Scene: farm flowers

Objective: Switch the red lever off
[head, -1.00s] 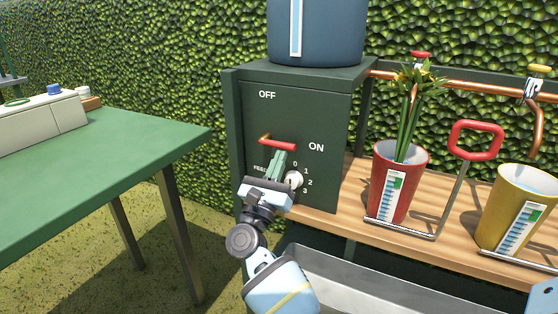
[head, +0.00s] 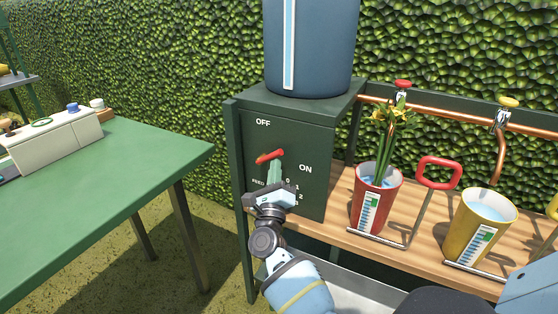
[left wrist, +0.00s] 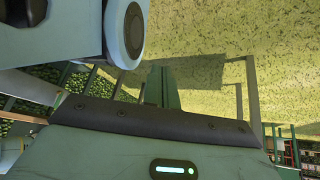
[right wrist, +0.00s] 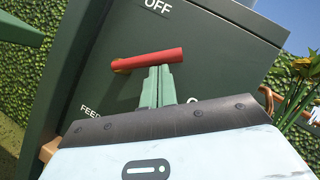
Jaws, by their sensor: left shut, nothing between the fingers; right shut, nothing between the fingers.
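The red lever (head: 270,156) is on the front of the dark green box (head: 312,190), between the OFF mark above and the ON mark to its right. Its free right end is tilted slightly up in the head view. My right gripper (head: 276,174) is shut and empty, just below the lever. In the right wrist view, its closed fingertips (right wrist: 158,70) meet the underside of the lever (right wrist: 150,59), seemingly touching it. My left gripper (left wrist: 162,72) shows only in the left wrist view, shut and empty, over grassy ground.
A blue tank (head: 318,50) stands on the box. On the wooden shelf to the right are a red bucket (head: 370,208) with flowers and a yellow bucket (head: 478,232), under copper pipes. A green table (head: 110,190) is at the left.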

